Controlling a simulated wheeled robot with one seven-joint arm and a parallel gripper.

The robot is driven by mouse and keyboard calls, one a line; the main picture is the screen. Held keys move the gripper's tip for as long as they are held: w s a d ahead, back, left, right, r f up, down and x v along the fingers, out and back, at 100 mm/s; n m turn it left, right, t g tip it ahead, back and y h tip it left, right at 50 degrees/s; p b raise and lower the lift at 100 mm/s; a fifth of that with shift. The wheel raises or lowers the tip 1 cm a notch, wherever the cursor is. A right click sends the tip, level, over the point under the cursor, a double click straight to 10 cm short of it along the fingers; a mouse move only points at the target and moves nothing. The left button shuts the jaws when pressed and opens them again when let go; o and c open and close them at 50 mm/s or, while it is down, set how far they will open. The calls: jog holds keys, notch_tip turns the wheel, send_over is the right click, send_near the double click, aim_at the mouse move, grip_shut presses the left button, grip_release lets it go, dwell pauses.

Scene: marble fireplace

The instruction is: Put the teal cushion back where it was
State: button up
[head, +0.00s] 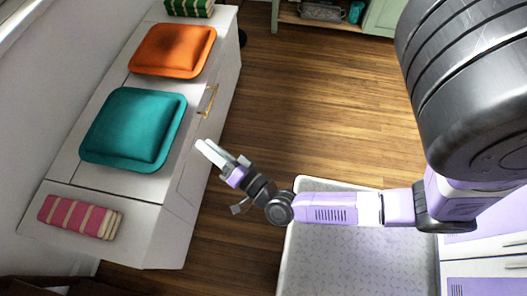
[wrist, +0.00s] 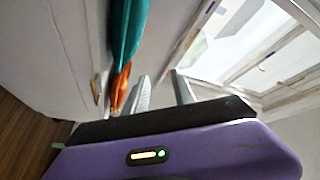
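The teal cushion (head: 134,128) lies flat on the white cabinet top, between an orange cushion and a pink striped folded cloth. Its edge also shows in the wrist view (wrist: 125,35), at the top centre-left. My gripper (head: 205,148) is in the head view just right of the teal cushion, by the cabinet's front edge, fingers pointing up-left toward it. In the wrist view, the two fingers (wrist: 161,92) stand apart with nothing between them. My gripper is open, empty and apart from the cushion.
The orange cushion (head: 172,50) lies further back on the white cabinet (head: 172,193), with a green striped item (head: 190,7) behind it. The pink striped cloth (head: 80,217) lies at the near end. A brass handle (head: 208,101) sits on the cabinet front. Wooden floor (head: 310,100) is clear to the right.

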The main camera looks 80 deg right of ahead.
jog(key=s+a+r+n+g+y, duration=0.1)
jog(key=s+a+r+n+y, duration=0.3)
jog(key=s+n, duration=0.4)
jog(key=s+a+r+n+g+y, duration=0.1)
jog(key=s+a+r+n+y, duration=0.3)
jog(key=s+a+r+n, duration=0.3)
jog(key=shift+s+a+r+n+g+y, duration=0.3)
jog(key=shift+s+r+n+g, duration=0.1)
jog(key=shift+s+r+n, duration=0.6)
jog(key=shift+s+f, duration=0.1)
jog(key=shift+f, duration=0.1)
notch_tip(320, 180, up, 18)
jog(key=p, duration=1.8)
jog(key=shift+r, duration=0.15)
